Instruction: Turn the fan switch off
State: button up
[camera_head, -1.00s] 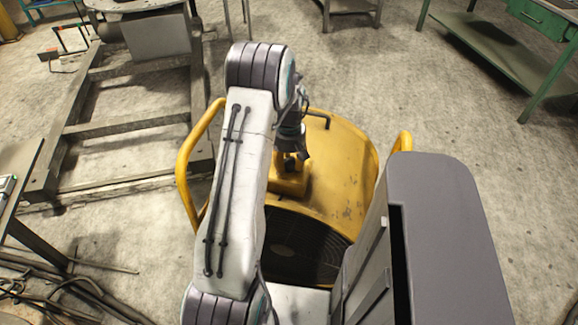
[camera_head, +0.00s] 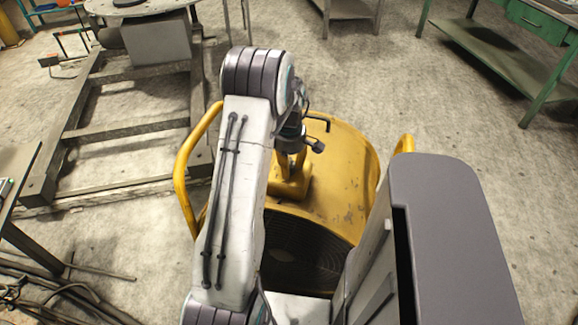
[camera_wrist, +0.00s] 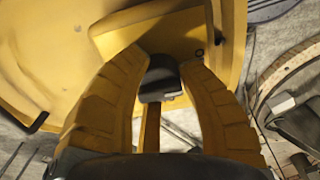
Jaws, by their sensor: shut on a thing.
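The fan is a yellow drum (camera_head: 345,165) with a dark round grille (camera_head: 300,250) and a yellow handle on each side. My arm covers part of it. In the wrist view, my gripper (camera_wrist: 164,62) has its two yellow fingers closed in around a small black switch (camera_wrist: 160,86) beside a yellow box on the fan. The fingertips are at the sides of the switch. In the head view, my gripper (camera_head: 290,165) is down at the yellow box, partly hidden by my wrist, and the switch itself cannot be made out. The exact switch position is unclear.
A metal frame (camera_head: 125,127) lies on the floor at the left, with a dark table (camera_head: 15,170) and rods (camera_head: 60,300) nearer. A green workbench (camera_head: 510,60) stands at the back right. The concrete floor between is clear.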

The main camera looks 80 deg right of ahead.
dwell(0.4)
jog(key=o, duration=1.2)
jog(key=shift+r, duration=0.1)
notch_tip(320, 180, up, 12)
jog(key=shift+f, duration=0.1)
dwell(0.7)
